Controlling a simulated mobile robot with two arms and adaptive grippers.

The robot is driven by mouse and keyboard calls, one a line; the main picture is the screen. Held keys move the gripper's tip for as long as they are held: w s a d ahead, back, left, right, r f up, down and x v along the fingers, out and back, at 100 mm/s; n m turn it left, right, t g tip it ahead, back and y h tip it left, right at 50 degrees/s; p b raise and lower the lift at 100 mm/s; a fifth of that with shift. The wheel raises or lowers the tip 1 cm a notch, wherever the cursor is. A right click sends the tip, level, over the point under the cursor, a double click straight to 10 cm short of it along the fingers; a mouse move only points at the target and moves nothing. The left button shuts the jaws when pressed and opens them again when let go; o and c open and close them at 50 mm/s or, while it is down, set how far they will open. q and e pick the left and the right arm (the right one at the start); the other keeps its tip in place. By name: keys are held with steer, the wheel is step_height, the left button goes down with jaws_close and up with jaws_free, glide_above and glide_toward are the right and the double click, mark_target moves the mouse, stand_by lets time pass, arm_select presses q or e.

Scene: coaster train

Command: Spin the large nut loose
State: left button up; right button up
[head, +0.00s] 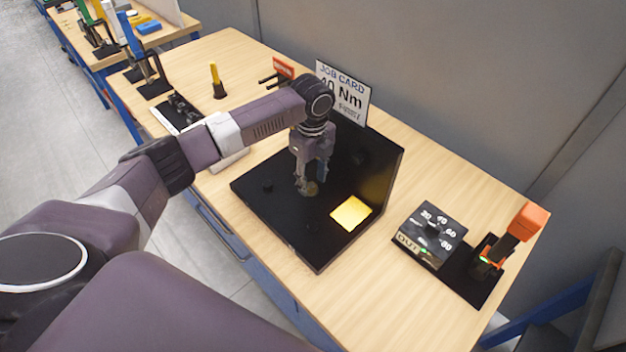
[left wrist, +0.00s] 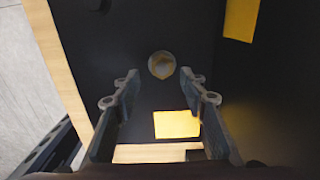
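The large nut, a dull brass-brown round piece (left wrist: 162,64), sits on the black fixture plate in the left wrist view. In the head view the nut (head: 312,188) shows only partly beneath my gripper. My left gripper (head: 309,187) points down over the black fixture (head: 290,225). In the left wrist view the gripper (left wrist: 160,82) has its two fingers well apart, with the nut between and just beyond the tips. No contact with the nut shows. My right gripper is not in view.
A yellow square (head: 351,212) lies on the fixture plate beside its upright black wall. A job card reading 40 Nm (head: 343,92) stands behind. A dial panel (head: 431,232) and an orange-handled tool (head: 520,224) are at the right. The table front right is clear.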

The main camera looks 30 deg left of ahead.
mark_target(311, 188)
arm_select(q)
steer(key=shift+w+f, duration=0.1)
steer(key=shift+f, duration=0.5)
steer(key=shift+w+f, duration=0.1)
steer(key=shift+f, duration=0.45)
jaws_close()
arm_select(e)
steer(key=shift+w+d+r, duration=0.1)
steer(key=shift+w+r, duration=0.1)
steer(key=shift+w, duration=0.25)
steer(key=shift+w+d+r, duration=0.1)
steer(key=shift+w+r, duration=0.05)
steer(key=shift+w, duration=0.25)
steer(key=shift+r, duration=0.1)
